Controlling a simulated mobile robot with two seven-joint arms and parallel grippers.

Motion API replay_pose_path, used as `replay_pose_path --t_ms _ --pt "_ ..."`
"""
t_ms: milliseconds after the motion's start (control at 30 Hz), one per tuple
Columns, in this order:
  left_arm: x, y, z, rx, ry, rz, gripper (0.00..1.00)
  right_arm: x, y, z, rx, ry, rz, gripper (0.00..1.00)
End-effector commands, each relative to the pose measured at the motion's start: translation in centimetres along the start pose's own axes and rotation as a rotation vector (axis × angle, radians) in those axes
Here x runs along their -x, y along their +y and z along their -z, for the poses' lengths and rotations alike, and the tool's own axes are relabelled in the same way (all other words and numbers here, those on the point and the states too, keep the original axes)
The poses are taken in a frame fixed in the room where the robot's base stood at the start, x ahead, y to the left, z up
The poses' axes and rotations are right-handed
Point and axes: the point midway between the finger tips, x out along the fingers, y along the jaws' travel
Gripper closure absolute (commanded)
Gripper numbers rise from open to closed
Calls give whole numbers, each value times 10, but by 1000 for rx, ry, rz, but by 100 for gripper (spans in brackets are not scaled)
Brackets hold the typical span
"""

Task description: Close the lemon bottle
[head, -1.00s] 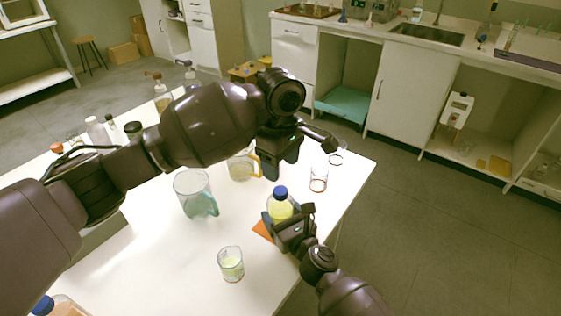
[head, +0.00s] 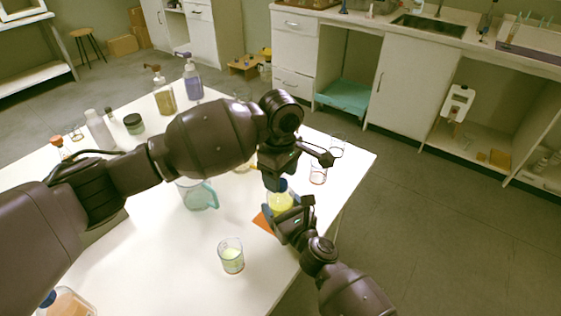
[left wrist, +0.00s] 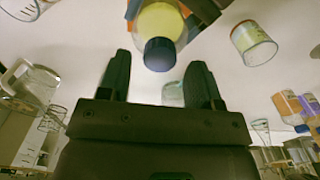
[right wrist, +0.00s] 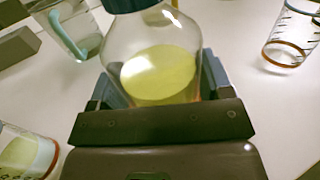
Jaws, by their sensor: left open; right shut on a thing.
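The lemon bottle (head: 281,202) is clear glass with yellow liquid and stands upright near the table's right edge. It fills the middle of the right wrist view (right wrist: 152,70). My right gripper (head: 283,215) is shut around its body. A blue cap (right wrist: 130,4) sits at the top of the bottle; I cannot tell how tight it is. My left gripper (head: 278,184) is open just above the bottle and partly hides the cap in the head view. In the left wrist view the cap (left wrist: 160,54) lies between the open fingertips, apart from them.
A beaker of pale liquid (head: 231,256) stands in front and a glass pitcher (head: 198,196) to the left. An empty beaker (head: 318,173) is behind to the right. An orange mat (head: 263,223) lies by the bottle. Pump bottles (head: 192,80) stand far back.

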Motion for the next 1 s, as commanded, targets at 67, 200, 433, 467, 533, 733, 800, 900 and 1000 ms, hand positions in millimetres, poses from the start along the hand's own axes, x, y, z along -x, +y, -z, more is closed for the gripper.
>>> replay_pose_path --t_ms 67,200,433,467,533,733,800,900,1000 --pt "-9 0 0 0 0 1 41 0 0 0 -1 0 0 93" --pt "-18 0 0 0 0 1 41 0 0 0 -1 0 0 93" --pt "-21 0 0 0 0 0 41 0 0 0 -1 1 0 93" --pt "-21 0 0 0 0 0 41 0 0 0 -1 1 0 93" --pt "-21 0 0 0 0 0 41 0 0 0 -1 1 0 93" --pt "-21 0 0 0 0 0 66 0 0 0 -1 0 0 93" --pt "-21 0 0 0 0 0 77 0 0 0 -1 1 0 93" --pt "-21 0 0 0 0 0 92 0 0 0 -1 1 0 93" --pt "-21 0 0 0 0 0 92 0 0 0 -1 1 0 93"
